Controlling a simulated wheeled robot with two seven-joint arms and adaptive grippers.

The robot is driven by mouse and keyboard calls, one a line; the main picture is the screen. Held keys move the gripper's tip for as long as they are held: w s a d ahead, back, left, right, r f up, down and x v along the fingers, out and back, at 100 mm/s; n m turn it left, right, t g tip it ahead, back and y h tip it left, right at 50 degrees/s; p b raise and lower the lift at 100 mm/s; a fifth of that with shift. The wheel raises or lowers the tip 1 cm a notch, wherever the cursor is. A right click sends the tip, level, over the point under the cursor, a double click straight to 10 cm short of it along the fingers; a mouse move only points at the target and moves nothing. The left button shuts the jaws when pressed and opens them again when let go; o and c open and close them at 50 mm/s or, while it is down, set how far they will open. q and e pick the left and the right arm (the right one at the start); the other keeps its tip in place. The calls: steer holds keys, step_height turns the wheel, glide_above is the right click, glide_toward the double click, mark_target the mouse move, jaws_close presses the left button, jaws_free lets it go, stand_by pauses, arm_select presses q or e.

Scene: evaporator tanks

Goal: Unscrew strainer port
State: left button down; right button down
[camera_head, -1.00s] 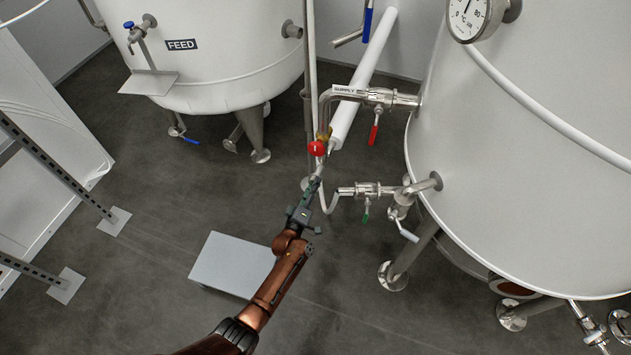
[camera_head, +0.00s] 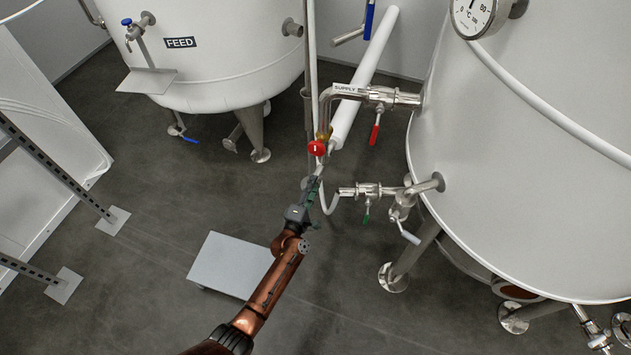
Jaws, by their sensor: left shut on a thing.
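My left arm comes in from the bottom, and my left gripper (camera_head: 311,184) is at the pipework in the middle of the view, just below a red round knob (camera_head: 317,148). The gripper is shut on a small metal part at the lower end of the pipe fitting, which looks like the strainer port (camera_head: 318,169). The fingers and wrist largely hide this part, and its threads cannot be seen. The supply pipe (camera_head: 347,91) bends down to the brass-coloured fitting (camera_head: 324,134) above the red knob. My right gripper is not in view.
A large white tank (camera_head: 530,170) stands at the right, with a red-handled valve (camera_head: 375,130) and a green-handled valve (camera_head: 367,205) beside it. The FEED tank (camera_head: 225,60) stands at the back left. A low grey platform (camera_head: 229,264) lies on the floor left of my arm.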

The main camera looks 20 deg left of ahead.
arm_select(q)
steer(key=n, duration=0.3)
steer(key=shift+a, duration=0.2)
steer(key=shift+r, duration=0.1)
steer(key=n+b, duration=0.1)
steer(key=n, duration=0.4)
steer(key=c, duration=1.7)
jaws_free()
steer(key=shift+o, duration=0.2)
